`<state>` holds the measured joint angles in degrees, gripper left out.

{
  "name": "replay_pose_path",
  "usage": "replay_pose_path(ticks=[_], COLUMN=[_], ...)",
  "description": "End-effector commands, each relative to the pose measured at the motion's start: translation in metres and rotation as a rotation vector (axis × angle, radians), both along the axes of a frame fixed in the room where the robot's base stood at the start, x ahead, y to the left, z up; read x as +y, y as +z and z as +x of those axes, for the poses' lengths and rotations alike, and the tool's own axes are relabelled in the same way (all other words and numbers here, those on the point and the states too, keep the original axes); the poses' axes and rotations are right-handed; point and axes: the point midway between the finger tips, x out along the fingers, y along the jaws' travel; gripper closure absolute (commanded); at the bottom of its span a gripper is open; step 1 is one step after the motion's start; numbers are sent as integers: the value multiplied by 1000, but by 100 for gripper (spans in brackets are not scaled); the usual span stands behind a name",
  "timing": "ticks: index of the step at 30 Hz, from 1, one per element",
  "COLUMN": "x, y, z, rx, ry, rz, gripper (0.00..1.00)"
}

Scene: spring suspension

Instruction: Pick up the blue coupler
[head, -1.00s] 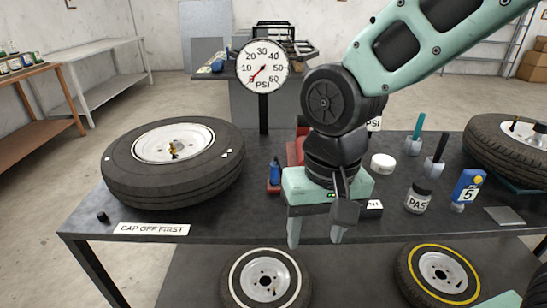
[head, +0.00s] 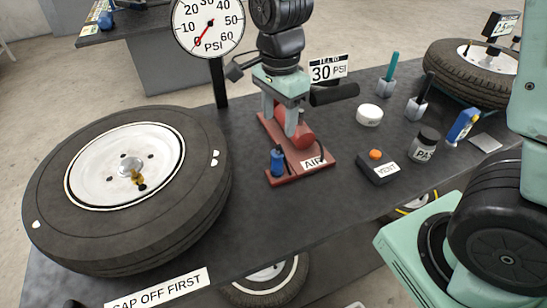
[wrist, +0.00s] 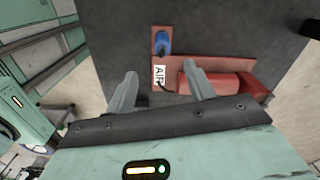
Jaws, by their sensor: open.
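The blue coupler (head: 278,160) stands upright on the front left of the red base plate (head: 311,172) labelled AIR, beside a red cylinder. In the wrist view the blue coupler (wrist: 162,43) lies beyond the fingertips, at the end of the red base. My gripper (head: 282,127) is above and behind the coupler in the head view, over the red cylinder (head: 302,137). It is open, with its two fingers apart, and it holds nothing. In the wrist view the gripper (wrist: 160,78) has the AIR label between its fingertips. A dark hose curves near the label.
A large tyre (head: 195,200) lies at the left. A PSI gauge (head: 208,24) stands behind it. A dark VENT box (head: 380,168), a PAS jar (head: 424,145) and a white round tub (head: 369,115) are to the right. The table between tyre and red base is clear.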

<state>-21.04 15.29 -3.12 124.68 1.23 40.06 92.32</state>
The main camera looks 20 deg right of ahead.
Motion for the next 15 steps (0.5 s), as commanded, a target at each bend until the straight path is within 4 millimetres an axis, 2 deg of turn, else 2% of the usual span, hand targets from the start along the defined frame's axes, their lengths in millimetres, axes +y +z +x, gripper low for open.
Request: replay_pose_path(ticks=[1,9,15], x=[0,-1,0], y=[-12,-67,-90], z=[-1,-1,0], rx=[8,7,2], ry=[0,1,4], rz=[-2,-2,0], gripper=[46,46,46])
